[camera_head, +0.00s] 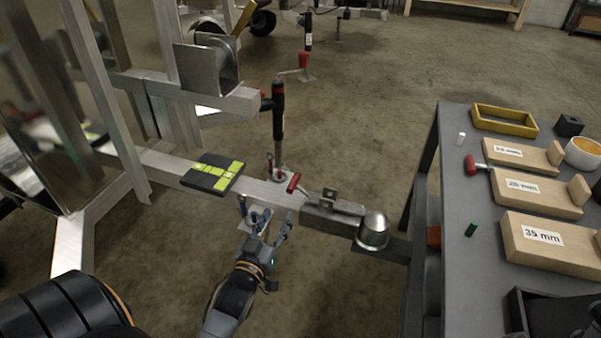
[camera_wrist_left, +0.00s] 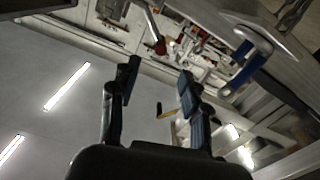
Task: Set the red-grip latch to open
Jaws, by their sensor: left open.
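The red-grip latch (camera_head: 293,182) sits on top of the trailer's drawbar, just behind the coupler (camera_head: 330,203). Its short red grip stands up at a slant at the left end of the coupler hardware. My left gripper (camera_head: 265,222) is open and empty, below and slightly left of the red grip in the head view, apart from it. In the left wrist view my open fingers (camera_wrist_left: 157,82) have nothing between them at close range. A small red part (camera_wrist_left: 160,46) shows beyond them; I cannot tell whether it is the latch grip. My right gripper is not in view.
A jack (camera_head: 278,120) with red parts rises just behind the latch. A black-and-yellow pad (camera_head: 213,174) lies on the drawbar to the left. A silver dome (camera_head: 373,231) stands at the coupler's right end. A grey table (camera_head: 450,180) with labelled wooden blocks is at right.

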